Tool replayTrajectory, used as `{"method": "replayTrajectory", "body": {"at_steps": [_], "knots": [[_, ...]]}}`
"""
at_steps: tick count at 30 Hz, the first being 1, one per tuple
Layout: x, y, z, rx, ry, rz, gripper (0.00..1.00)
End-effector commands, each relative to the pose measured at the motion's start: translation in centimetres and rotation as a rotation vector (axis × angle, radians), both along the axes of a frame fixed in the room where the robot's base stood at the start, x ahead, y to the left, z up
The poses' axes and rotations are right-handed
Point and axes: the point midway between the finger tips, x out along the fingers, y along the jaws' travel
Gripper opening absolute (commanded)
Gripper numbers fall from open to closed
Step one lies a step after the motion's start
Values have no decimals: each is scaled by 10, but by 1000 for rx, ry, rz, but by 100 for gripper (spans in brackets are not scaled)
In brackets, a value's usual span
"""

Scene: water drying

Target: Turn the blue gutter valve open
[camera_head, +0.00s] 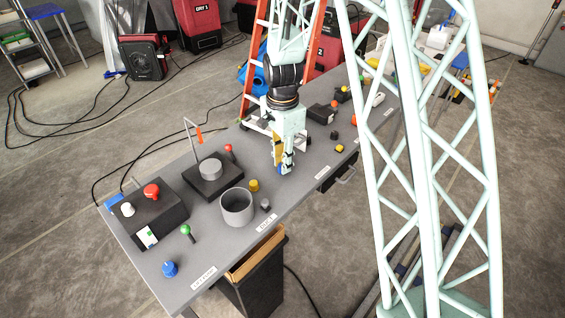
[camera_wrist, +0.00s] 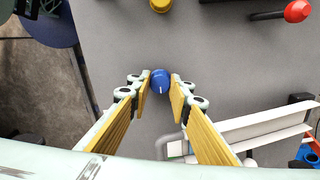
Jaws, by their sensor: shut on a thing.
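The blue valve knob (camera_wrist: 160,80) is a small round knob with a white line on it, seen in the wrist view between my fingertips. My gripper (camera_wrist: 160,86) has its yellow-padded fingers on either side of the knob and is shut on it. In the head view my gripper (camera_head: 286,165) points down at the table's middle, with a bit of the blue knob (camera_head: 281,170) showing at its fingertips. A white gutter-like channel (camera_wrist: 250,130) lies to the right of the fingers in the wrist view.
The grey table (camera_head: 225,262) holds a grey cup (camera_head: 237,207), a black box with a red button (camera_head: 151,190), another blue knob (camera_head: 169,269) and a yellow knob (camera_head: 254,185). A red-tipped lever (camera_wrist: 297,11) is at the wrist view's upper right. An orange ladder (camera_head: 256,50) stands behind.

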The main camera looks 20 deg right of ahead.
Motion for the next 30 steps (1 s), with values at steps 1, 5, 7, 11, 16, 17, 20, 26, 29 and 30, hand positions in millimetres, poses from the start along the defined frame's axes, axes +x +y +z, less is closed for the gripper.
{"method": "replayTrajectory", "body": {"at_steps": [1,5,7,11,16,17,20,26,29,30], "knots": [[0,0,0,0,-1,-9,8],[1,0,0,0,-1,-24,8],[1,0,0,0,-1,-27,8],[0,0,0,0,-1,-28,8],[0,0,0,0,-1,-27,8],[0,0,0,0,-1,-27,21],[0,0,0,0,-1,-27,30],[0,0,0,0,0,-27,32],[0,0,0,0,0,-26,32],[0,0,0,0,0,-26,32]]}}
